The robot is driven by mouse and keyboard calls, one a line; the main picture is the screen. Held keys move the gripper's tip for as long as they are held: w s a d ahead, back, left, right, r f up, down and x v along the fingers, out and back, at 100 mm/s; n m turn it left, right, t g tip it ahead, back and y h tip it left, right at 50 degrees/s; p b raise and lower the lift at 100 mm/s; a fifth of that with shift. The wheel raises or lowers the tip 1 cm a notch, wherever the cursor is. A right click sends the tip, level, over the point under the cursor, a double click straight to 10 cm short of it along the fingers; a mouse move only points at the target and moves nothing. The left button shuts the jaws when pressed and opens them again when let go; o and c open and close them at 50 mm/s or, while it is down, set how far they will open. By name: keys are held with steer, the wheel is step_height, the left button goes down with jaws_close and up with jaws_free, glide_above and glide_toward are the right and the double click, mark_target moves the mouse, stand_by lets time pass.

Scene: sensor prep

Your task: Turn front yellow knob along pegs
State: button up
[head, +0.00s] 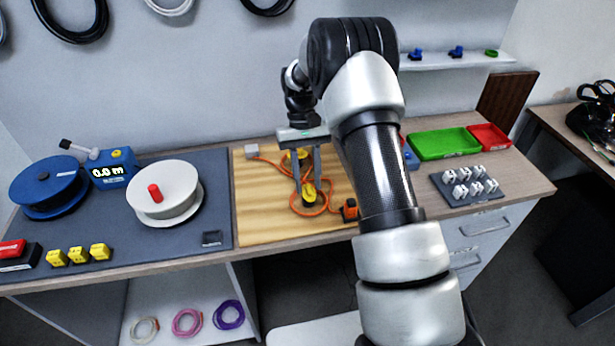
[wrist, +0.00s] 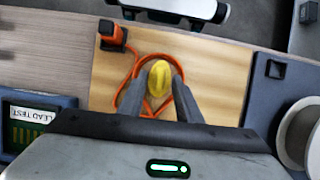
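The front yellow knob (head: 309,195) stands on the wooden board, with an orange cable looped around it. A back yellow knob (head: 287,161) is partly hidden behind my gripper. My gripper (head: 308,187) points down over the front knob, one finger on each side of it. In the wrist view the front knob (wrist: 158,80) lies between the fingertips (wrist: 160,76), with a narrow gap seeming to show on each side. The fingers look open; I cannot tell for certain whether either touches the knob. No pegs can be made out clearly.
The wooden board (head: 265,215) carries the orange cable (head: 272,163) and an orange-black connector (head: 349,210). A white reel (head: 183,206) stands on the dark mat to the left. Green (head: 440,143) and red (head: 490,137) trays lie to the right.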

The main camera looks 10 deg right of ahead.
steer(key=p+v, duration=0.1)
steer(key=v, duration=1.6)
steer(key=shift+r, duration=0.15)
steer(key=shift+w, duration=0.1)
steer(key=s+r+t+p, duration=0.2)
steer(key=s+r+t, duration=0.3)
steer(key=s+r, duration=1.1)
steer(key=s+f+t, duration=0.2)
steer(key=s+t, duration=0.3)
steer(key=s, duration=1.2)
steer(key=shift+d+f, duration=0.15)
